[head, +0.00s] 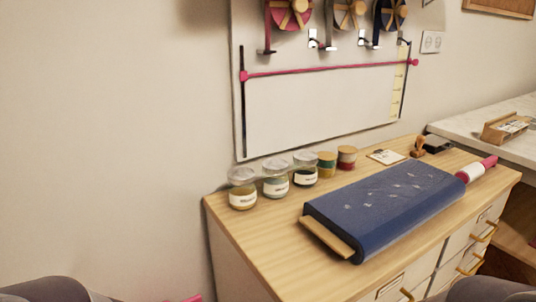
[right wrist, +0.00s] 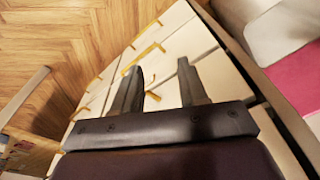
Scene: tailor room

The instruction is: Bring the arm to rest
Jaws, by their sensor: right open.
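My right gripper (right wrist: 160,92) shows in the right wrist view. Its two dark fingers are apart with nothing between them. Past the fingers is the pale drawer front of the cabinet (right wrist: 172,32), with several yellow handles. In the head view neither gripper shows. Only rounded grey parts of my own arms show at the bottom left and bottom right corners. My left gripper is out of sight.
The wooden cabinet top (head: 240,250) holds a blue fabric bolt (head: 385,205), several jars (head: 275,180) and a pink-handled roller (head: 475,170). A white board (head: 320,105) with spools hangs behind. A pale counter (head: 500,118) is at right. Wood floor (right wrist: 60,40) lies below.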

